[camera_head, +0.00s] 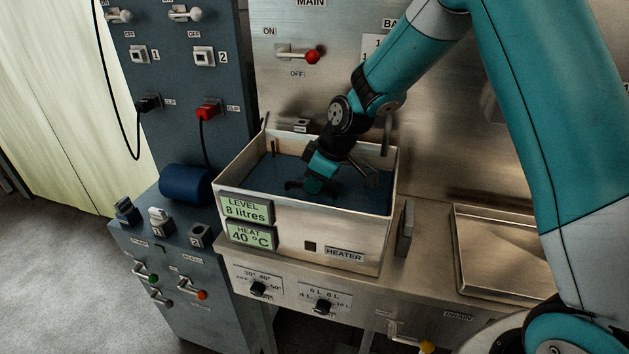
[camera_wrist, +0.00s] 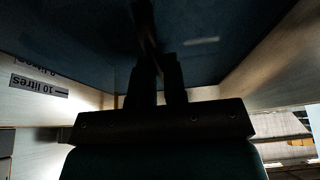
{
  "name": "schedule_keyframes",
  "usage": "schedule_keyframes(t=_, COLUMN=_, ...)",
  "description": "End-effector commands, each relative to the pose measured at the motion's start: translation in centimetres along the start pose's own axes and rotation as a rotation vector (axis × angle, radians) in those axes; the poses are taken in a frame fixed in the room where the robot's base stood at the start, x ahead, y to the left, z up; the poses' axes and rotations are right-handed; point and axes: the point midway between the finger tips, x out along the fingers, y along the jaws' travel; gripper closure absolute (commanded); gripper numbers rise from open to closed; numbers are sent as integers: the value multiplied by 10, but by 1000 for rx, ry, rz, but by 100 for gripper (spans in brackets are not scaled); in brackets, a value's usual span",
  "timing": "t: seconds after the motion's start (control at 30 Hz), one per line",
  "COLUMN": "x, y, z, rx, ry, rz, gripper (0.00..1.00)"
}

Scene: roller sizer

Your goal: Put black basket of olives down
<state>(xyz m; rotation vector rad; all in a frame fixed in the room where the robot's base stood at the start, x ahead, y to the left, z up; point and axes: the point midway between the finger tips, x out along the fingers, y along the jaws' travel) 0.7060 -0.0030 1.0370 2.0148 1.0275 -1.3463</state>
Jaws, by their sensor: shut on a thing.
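My gripper (camera_head: 314,192) points down inside the steel bath (camera_head: 290,226), at the level of the dark blue liquid (camera_head: 258,187). In the wrist view my fingers (camera_wrist: 158,82) are shut on a thin dark strip (camera_wrist: 146,28), which looks like the handle of the black basket. The basket's body and the olives cannot be made out; the dark liquid and my gripper hide what is below. The bath's displays read level 8 litres and heat 40 °C.
The bath's walls stand close around my gripper. A blue roller (camera_head: 186,183) and a dark switch panel (camera_head: 180,80) are at the left. Knobs line the front below the bath.

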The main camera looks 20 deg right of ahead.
Motion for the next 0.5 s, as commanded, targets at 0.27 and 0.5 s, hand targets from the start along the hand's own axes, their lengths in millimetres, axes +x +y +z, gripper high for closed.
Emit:
schedule_keyframes(t=0.27, x=1, y=0, z=0, rx=0, ry=0, rz=0, gripper=62)
schedule_keyframes(t=0.5, x=-5, y=0, z=-1, rx=1, ry=1, rz=1, gripper=62)
